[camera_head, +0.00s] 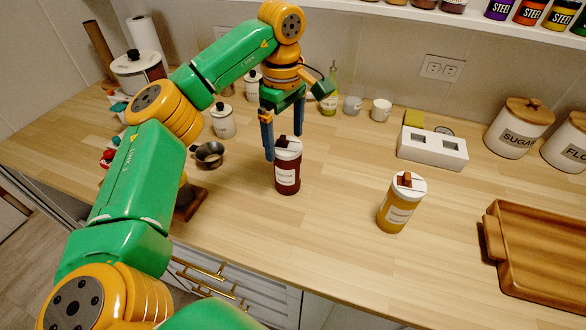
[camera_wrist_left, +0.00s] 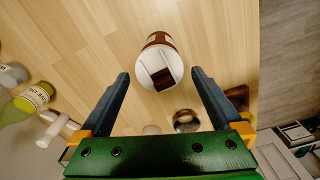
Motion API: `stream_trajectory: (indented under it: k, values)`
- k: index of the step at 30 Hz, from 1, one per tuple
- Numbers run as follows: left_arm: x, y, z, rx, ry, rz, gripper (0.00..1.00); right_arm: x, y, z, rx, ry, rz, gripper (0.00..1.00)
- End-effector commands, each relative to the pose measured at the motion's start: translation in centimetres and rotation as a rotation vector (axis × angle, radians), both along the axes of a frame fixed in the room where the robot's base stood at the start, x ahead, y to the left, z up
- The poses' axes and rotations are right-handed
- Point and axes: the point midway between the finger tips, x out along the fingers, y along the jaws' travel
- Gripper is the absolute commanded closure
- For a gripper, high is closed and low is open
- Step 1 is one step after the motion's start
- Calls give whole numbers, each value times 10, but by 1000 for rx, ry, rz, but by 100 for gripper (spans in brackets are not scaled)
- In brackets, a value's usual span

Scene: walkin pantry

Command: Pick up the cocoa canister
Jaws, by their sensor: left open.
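A dark red-brown canister (camera_head: 287,177) with a white lid and a brown lid handle stands upright on the wooden counter. Its label is too small to read, but its colour fits cocoa. My left gripper (camera_head: 284,147) is open and points down at its lid. In the left wrist view the lid (camera_wrist_left: 158,62) shows between and just beyond the fingertips (camera_wrist_left: 160,74). Nothing is held, and I cannot tell whether a finger touches the lid. A similar canister with amber contents (camera_head: 396,214) stands to the right. My right gripper is not in view.
A metal bowl (camera_head: 209,154) and a white lidded jar (camera_head: 223,122) stand left of the dark canister. An oil bottle (camera_head: 329,97) and small cups are behind. A white holder (camera_head: 432,151) and wooden tray (camera_head: 535,262) are right. The counter between the canisters is clear.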

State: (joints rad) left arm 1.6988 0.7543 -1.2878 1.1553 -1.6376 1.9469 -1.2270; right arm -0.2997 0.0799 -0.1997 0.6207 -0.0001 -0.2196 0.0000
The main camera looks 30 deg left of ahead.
Motion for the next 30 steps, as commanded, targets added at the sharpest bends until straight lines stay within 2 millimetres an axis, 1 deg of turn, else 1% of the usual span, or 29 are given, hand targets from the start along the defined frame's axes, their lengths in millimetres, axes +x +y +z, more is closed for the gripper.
stream_trajectory:
  k: [4, 7, 9, 12, 17, 18, 20, 21, 23, 24, 26, 27, 28, 30]
  values:
    - [-2, 0, -21, 1, 6, -1, 0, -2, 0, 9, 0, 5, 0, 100]
    - [-3, -2, -40, 0, 8, -1, 0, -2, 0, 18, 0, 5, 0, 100]
    - [-2, -2, -53, 0, 5, 0, 0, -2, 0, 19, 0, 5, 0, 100]
    - [-2, -2, -62, -1, 2, -1, 0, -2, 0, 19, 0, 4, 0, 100]
    - [-1, -3, -63, -1, 1, -1, 0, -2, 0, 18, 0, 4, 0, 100]
    - [-1, -3, -63, -1, 1, -1, 5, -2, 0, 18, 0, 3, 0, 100]
    - [-1, -3, -63, -1, 1, -1, 22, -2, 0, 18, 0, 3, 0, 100]
    - [-1, -3, -63, -1, 1, -1, 32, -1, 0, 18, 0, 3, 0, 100]
    - [-1, -3, -63, -1, 1, -1, 49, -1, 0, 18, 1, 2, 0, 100]
    - [-1, -3, -63, -1, 1, -1, 59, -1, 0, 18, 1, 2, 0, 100]
    - [-1, -3, -63, -1, 1, -1, 76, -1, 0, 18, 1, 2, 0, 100]
    - [-1, -3, -63, -1, 1, -1, 86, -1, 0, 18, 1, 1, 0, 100]
    - [-1, -3, -62, -1, 0, -1, 90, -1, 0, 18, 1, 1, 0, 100]
    - [-1, -3, -62, -1, 0, -1, 90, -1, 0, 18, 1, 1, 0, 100]
